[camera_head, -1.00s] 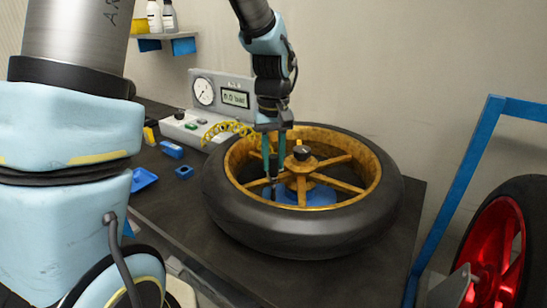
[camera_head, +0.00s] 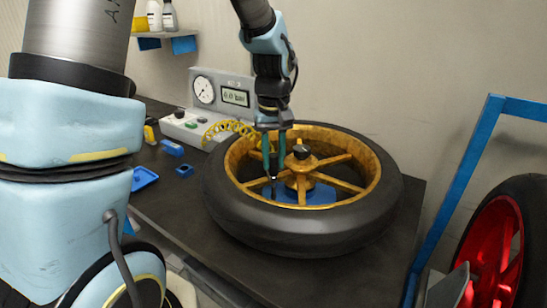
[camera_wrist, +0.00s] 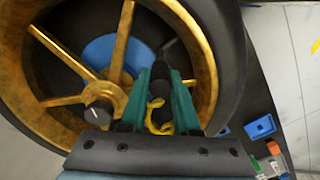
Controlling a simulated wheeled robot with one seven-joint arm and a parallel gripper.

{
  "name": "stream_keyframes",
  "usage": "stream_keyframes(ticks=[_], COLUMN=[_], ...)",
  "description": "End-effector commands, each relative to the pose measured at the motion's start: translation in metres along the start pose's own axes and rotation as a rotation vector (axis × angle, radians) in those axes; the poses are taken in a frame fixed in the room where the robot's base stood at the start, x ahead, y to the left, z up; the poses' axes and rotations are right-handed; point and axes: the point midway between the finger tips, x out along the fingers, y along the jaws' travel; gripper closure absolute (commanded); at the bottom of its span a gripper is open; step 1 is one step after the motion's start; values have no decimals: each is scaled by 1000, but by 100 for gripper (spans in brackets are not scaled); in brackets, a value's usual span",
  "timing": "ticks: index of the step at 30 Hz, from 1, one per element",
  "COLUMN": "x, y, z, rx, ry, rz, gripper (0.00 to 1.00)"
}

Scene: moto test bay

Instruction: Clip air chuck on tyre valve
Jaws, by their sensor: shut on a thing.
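The wheel, with a black tyre (camera_head: 290,238) and a gold spoked rim (camera_head: 345,160), lies flat on the bench. My gripper (camera_head: 273,174) points down inside the rim, left of the hub (camera_head: 301,165). In the wrist view my green fingers (camera_wrist: 161,84) are shut on the dark air chuck (camera_wrist: 161,72), close to the inner side of the rim. The yellow coiled hose (camera_head: 226,127) runs from the gauge unit towards my gripper; part of it shows between the fingers (camera_wrist: 158,122). I cannot make out the valve, or whether the chuck touches it.
The gauge unit (camera_head: 220,88), with a dial and a lit display, stands behind the wheel at the left. Small blue blocks (camera_head: 185,170) and a blue tray (camera_head: 143,178) lie on the bench's left. A blue frame (camera_head: 455,190) and red wheel (camera_head: 497,250) stand at the right.

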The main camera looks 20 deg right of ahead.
Motion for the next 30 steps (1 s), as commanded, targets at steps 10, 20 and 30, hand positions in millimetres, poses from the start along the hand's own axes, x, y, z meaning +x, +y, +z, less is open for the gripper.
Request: stream_keyframes(ticks=[10, 20, 30], x=[0, 1, 6], y=[0, 0, 0], z=[0, 0, 0], rx=[0, 0, 0], ry=[0, 0, 0], rz=[0, 0, 0], gripper=[100, 100, 100])
